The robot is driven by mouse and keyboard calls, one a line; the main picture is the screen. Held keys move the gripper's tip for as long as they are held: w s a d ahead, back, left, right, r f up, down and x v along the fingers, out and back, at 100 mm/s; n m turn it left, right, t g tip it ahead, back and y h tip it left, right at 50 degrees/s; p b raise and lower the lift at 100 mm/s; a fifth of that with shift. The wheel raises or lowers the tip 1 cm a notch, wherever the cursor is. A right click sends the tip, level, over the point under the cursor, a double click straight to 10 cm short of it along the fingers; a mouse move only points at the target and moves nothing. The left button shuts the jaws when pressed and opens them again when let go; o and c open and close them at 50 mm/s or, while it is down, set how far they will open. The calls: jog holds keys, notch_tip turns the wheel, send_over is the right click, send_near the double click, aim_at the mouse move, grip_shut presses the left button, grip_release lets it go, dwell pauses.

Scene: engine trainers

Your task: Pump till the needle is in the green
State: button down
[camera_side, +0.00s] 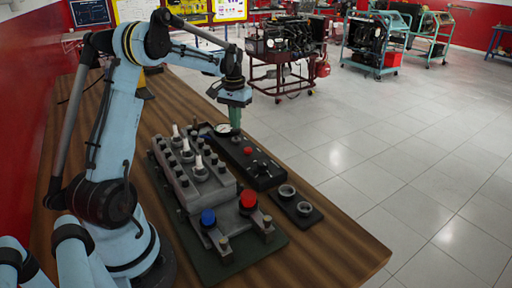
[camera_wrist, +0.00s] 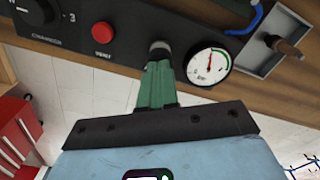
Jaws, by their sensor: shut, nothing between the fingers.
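A black panel (camera_side: 262,172) lies on the bench; it fills the top of the wrist view (camera_wrist: 130,12). Its round white gauge (camera_wrist: 208,65) has a green arc at its right side; the needle is too small to read surely. The gauge also shows in the side view (camera_side: 222,129). A short dark knob (camera_wrist: 160,47), seemingly the pump's, stands left of the gauge. My gripper (camera_wrist: 160,68) has its green fingers shut and empty, with tips right at the knob; I cannot tell whether they touch. A red button marked VENT (camera_wrist: 102,32) is further left.
A grey block with several studs (camera_side: 197,180) stands beside the panel. A blue knob (camera_side: 208,217) and red knob (camera_side: 248,199) are in front. A dark tray with two rings (camera_side: 298,212) lies right. The bench (camera_side: 345,252) is bare at the front right.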

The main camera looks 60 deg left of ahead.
jog(key=shift+f, duration=1.15)
jog(key=shift+r, duration=1.6)
jog(key=shift+r, duration=2.5)
